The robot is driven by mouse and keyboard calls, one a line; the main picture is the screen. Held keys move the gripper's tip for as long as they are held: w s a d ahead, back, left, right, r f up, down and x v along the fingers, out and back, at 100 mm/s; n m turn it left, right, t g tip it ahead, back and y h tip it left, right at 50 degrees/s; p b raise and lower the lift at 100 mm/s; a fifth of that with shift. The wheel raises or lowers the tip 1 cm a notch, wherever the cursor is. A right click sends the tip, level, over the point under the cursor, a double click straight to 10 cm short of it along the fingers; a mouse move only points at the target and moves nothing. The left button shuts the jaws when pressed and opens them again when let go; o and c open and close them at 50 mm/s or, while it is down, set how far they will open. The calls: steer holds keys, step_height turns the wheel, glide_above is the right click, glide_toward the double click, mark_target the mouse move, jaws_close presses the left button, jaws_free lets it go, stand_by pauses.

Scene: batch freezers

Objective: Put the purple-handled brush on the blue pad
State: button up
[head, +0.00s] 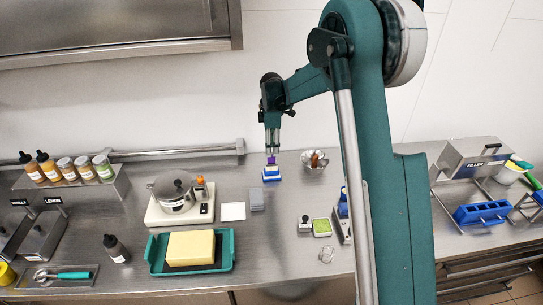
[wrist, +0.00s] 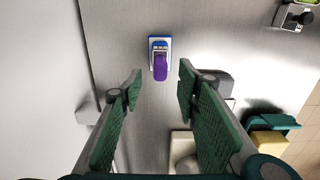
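The purple-handled brush (head: 271,160) stands on the blue pad (head: 271,175), towards the back of the steel counter. In the wrist view the purple handle (wrist: 160,68) points towards the camera, and the blue pad with its pale rim (wrist: 151,42) shows around and behind it. The brush's lower end is mostly hidden by its handle. My gripper (head: 272,150) is just above the handle in the head view. In the wrist view its two green fingers (wrist: 160,88) are wide apart with nothing between them, and the brush is beyond their tips.
A metal cup (head: 315,161) stands close to the right of the pad. A grey block (head: 256,200) and a white square (head: 233,211) lie in front. A pot (head: 174,192) stands left, behind a teal tray (head: 226,257).

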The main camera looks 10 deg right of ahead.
steer(key=shift+r, duration=1.95)
steer(key=shift+s+d+r, duration=0.15)
steer(key=shift+s+r, duration=0.2)
steer(key=shift+r, duration=0.15)
steer(key=s+d+r+m+t, duration=0.2)
steer(key=s+d+r+m, duration=0.15)
steer(key=s+r, duration=0.7)
steer(key=s+d+r+m+t, duration=0.1)
steer(key=s+d+r+m, duration=0.35)
steer(key=s, duration=0.85)
steer(key=s+d+m+t, duration=0.1)
steer(key=s+m, duration=0.4)
steer(key=s, duration=0.8)
steer(key=s+d+f+m+t, duration=0.1)
steer(key=s+m, duration=0.4)
steer(key=s, duration=0.8)
steer(key=shift+d+f+t, duration=0.2)
steer(key=shift+d+t, duration=0.4)
steer(key=shift+t, duration=0.5)
